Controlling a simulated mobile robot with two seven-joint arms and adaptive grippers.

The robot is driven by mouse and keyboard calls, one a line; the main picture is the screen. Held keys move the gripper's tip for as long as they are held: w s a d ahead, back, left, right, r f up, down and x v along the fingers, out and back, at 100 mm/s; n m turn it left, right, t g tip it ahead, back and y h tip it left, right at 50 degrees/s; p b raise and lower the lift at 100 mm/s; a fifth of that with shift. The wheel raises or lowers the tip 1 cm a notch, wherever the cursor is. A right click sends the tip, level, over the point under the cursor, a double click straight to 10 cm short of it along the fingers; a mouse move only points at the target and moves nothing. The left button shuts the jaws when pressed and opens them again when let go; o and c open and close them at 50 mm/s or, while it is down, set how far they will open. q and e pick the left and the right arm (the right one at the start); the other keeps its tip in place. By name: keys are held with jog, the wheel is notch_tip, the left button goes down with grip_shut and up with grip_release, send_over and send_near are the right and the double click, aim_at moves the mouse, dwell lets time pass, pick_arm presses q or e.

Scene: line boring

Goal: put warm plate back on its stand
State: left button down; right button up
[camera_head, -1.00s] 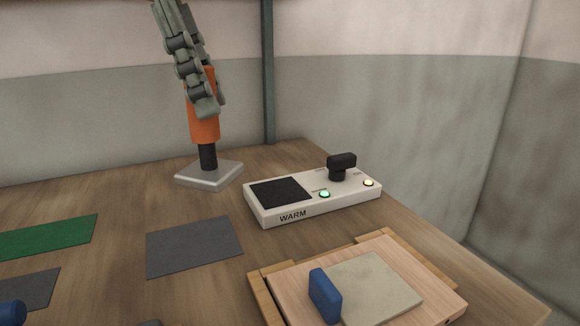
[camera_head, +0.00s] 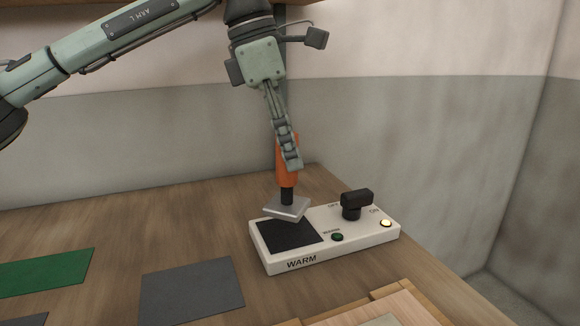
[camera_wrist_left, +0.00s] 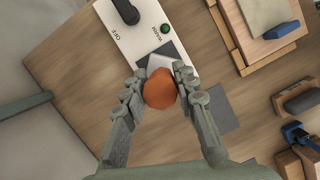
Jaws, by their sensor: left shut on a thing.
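The warm plate is a flat silver plate (camera_head: 287,208) on a short black neck with an orange handle (camera_head: 287,165). My left gripper (camera_head: 290,160) is shut on the orange handle. The white unit marked WARM (camera_head: 350,245) has a dark square pad (camera_head: 290,237) on its left part. The silver plate overlaps the pad's back edge and looks slightly tilted. I cannot tell whether it touches the pad. In the left wrist view the orange handle (camera_wrist_left: 160,88) sits between the fingers and hides much of the plate and pad. My right gripper is not in view.
A black knob (camera_head: 355,203) stands on the unit's right part, near a lit yellow lamp (camera_head: 386,223) and a dark green lamp (camera_head: 337,237). A grey mat (camera_head: 190,290) and a green mat (camera_head: 45,272) lie at left. A wooden tray (camera_head: 385,305) is in front.

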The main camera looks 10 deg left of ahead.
aim_at(287, 174)
pick_arm(q)
notch_tip(287, 174, down, 4)
jog(key=shift+w+f, duration=0.1)
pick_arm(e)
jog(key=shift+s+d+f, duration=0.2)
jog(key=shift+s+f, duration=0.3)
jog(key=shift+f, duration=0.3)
